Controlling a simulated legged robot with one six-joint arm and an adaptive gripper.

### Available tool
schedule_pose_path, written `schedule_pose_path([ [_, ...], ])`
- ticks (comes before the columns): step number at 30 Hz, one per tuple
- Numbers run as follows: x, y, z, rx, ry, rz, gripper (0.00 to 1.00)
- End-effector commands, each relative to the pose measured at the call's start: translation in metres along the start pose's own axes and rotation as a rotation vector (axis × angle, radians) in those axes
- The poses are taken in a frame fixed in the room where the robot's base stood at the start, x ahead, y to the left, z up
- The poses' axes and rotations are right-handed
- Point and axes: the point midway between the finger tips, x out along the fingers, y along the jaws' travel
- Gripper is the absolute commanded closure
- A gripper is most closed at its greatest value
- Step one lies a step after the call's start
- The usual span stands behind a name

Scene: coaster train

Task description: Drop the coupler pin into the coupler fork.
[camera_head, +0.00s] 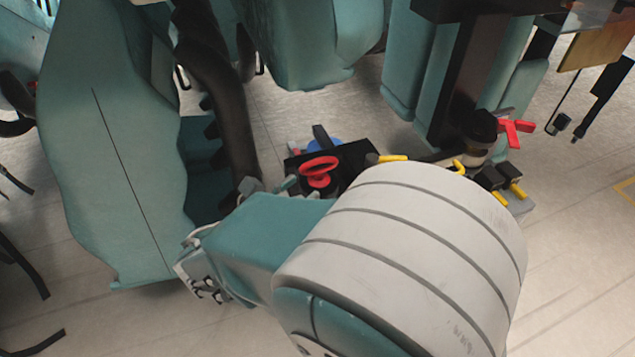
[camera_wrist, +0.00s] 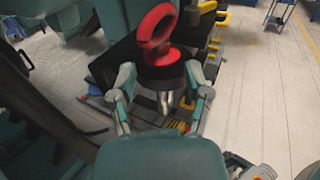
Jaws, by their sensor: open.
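The coupler pin (camera_wrist: 160,52) has a red ring handle, a black collar and a silver shaft below it. In the wrist view it stands between the two fingers of my gripper (camera_wrist: 162,88), which is open, with a finger on each side of the collar. I cannot tell whether either finger touches it. In the head view the red ring (camera_head: 318,168) shows against a black block (camera_head: 350,158), just beyond my gripper's fingers (camera_head: 292,188). I cannot clearly make out the coupler fork; my own arm hides part of that area.
Teal train seats (camera_head: 110,150) stand at the left and back. Behind my arm are yellow handles (camera_head: 392,158), a red lever (camera_head: 516,131) and a dark cylinder (camera_head: 481,128). The pale floor at right (camera_wrist: 255,90) is mostly clear.

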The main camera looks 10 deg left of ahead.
Motion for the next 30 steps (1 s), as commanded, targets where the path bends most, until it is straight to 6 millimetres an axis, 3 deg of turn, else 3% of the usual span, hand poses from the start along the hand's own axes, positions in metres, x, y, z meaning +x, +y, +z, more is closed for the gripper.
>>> schedule_pose_path([
  [9,0.045,-0.001,0.002,0.001,0.001,-0.005,0.37],
  [18,0.051,0.0,0.002,0.0,0.002,-0.001,0.37],
  [19,0.051,0.0,0.002,0.001,0.002,-0.001,0.46],
  [21,0.05,0.0,0.002,0.001,0.002,-0.001,0.78],
  [23,0.05,0.0,0.002,0.0,0.002,-0.001,1.0],
  [30,0.05,0.0,0.002,0.002,0.001,-0.001,1.0],
])
